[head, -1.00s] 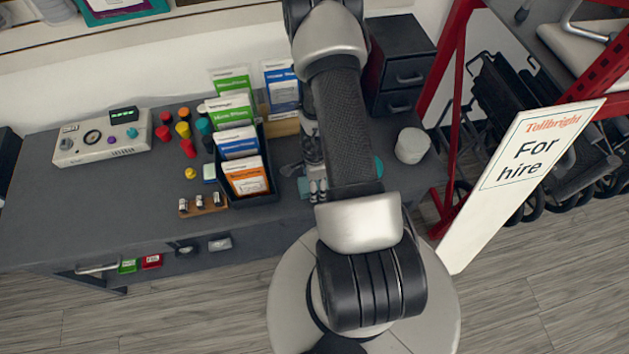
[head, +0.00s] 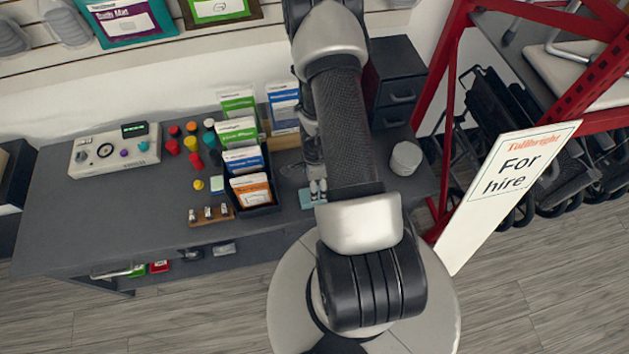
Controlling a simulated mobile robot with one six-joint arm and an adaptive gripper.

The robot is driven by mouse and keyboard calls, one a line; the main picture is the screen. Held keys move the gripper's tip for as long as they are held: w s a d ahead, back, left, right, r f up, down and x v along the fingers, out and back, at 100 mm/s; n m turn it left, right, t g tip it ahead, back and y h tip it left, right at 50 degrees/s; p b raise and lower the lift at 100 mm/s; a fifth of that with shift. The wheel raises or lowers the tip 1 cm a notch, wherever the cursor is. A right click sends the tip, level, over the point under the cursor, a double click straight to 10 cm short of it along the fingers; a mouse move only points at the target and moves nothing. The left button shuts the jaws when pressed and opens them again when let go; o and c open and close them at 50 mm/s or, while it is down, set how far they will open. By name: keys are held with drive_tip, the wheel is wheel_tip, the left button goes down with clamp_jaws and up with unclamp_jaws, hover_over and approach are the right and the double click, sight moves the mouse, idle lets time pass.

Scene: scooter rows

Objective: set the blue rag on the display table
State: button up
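A grey table (head: 110,225) with shop goods on it stands ahead; I take it as the display table, though no label confirms this. My arm reaches out over it and hides part of its top. My gripper (head: 317,188) shows only partly beside the arm, with pale tips low over the table's front edge area. A small flat teal-blue piece (head: 306,199) shows by the tips. I cannot tell whether it is the blue rag, or whether it is held or lying on the table. The finger opening is hidden by the arm.
The table bears a control box (head: 115,152), coloured knobs, a black packet holder (head: 262,210), a drawer unit (head: 398,90) and a white roll (head: 405,158). A red rack (head: 447,75) and a leaning "For hire" sign (head: 505,195) stand right. The table's front left is clear.

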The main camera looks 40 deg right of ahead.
drive_tip(key=shift+r+p, duration=1.4)
drive_tip(key=shift+r, duration=0.5)
